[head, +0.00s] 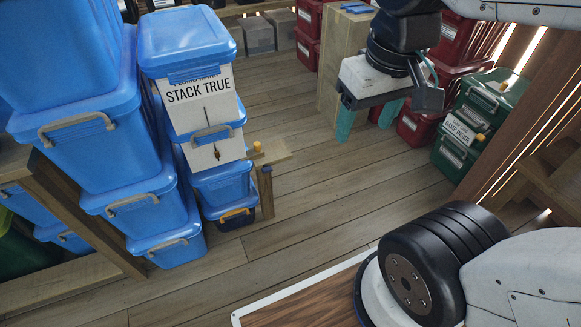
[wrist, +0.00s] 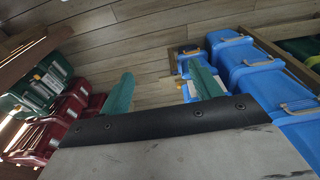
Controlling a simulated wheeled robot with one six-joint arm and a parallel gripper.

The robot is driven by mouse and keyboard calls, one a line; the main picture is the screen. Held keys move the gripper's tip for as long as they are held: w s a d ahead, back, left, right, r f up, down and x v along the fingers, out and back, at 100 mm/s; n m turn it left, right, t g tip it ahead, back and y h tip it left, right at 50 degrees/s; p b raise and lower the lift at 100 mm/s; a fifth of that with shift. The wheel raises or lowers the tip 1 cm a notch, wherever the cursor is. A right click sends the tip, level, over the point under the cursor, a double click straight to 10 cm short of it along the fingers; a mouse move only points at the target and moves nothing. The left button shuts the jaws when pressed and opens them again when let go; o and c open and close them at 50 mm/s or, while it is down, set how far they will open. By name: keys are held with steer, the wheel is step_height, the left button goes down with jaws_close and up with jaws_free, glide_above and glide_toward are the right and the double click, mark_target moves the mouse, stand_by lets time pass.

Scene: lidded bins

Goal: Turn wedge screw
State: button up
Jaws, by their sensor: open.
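A small yellow-orange knob (head: 257,146), which looks like the wedge screw, sits on a wooden piece (head: 272,152) at the right side of the front blue bin stack. A wooden post with a blue top (head: 266,182) stands just below it. My gripper (head: 365,128) hangs open and empty in the air, to the right of the knob and well apart from it. Its two teal fingers point down. In the wrist view the open fingers (wrist: 162,88) have only floor and wood between them. The knob is too small there to make out surely.
The blue bin stack (head: 187,45) carries a white panel reading "STACK TRUE" (head: 199,93) with a hanging plumb bob (head: 217,153). Green bins (head: 455,150) and red bins (head: 415,130) stand at right. A wooden block (head: 342,60) stands behind my gripper. The plank floor (head: 310,185) between is clear.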

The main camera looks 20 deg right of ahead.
steer(key=w+f+t, duration=0.1)
steer(key=w+f, duration=0.2)
steer(key=w, duration=0.9)
steer(key=t, duration=0.8)
glide_above(268, 172)
step_height(268, 172, down, 45)
steer(key=f+t, duration=0.1)
steer(key=f, duration=0.1)
steer(key=s+f+t, duration=0.1)
steer(key=f, duration=0.2)
steer(key=s+f+t, duration=0.1)
steer(key=f+t, duration=0.1)
steer(key=f, duration=0.1)
steer(key=shift+s+a+f, duration=0.1)
steer(key=shift+s+f, duration=0.05)
steer(key=shift+s, duration=0.05)
steer(key=s+f+t, duration=0.3)
steer(key=s+f, duration=0.1)
steer(key=s, duration=0.1)
steer(key=w, duration=0.7)
